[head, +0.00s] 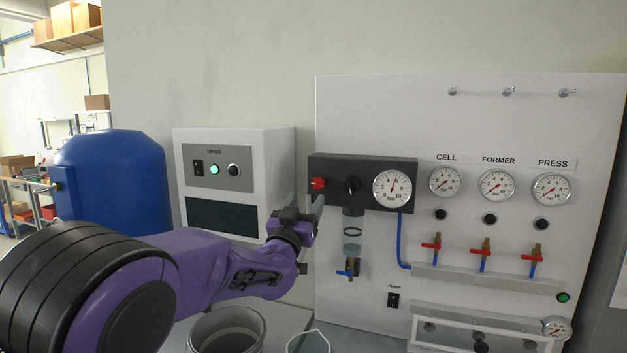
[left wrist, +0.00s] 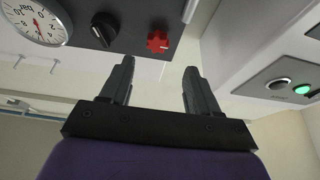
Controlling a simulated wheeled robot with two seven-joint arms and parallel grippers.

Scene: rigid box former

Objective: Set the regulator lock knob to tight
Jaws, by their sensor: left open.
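The dark regulator block (head: 338,168) is mounted on the white panel and carries a red star-shaped knob (head: 318,183), a black knob (head: 351,185) and a round gauge (head: 391,188). I cannot tell from lettering which knob is the lock knob. In the left wrist view the red knob (left wrist: 158,42) lies ahead of the fingers, and the black knob (left wrist: 104,30) with a pale mark is to its left. My left gripper (head: 303,207) is open and empty, just below and left of the red knob; it also shows in the left wrist view (left wrist: 159,72), apart from the knob.
A white dryer box (head: 275,160) with a green lamp stands close left of the gripper. A clear bowl and drain valve (head: 350,262) hang below the block. Gauges and red-handled valves (head: 481,252) are on the right. A blue tank (head: 115,180) stands at left.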

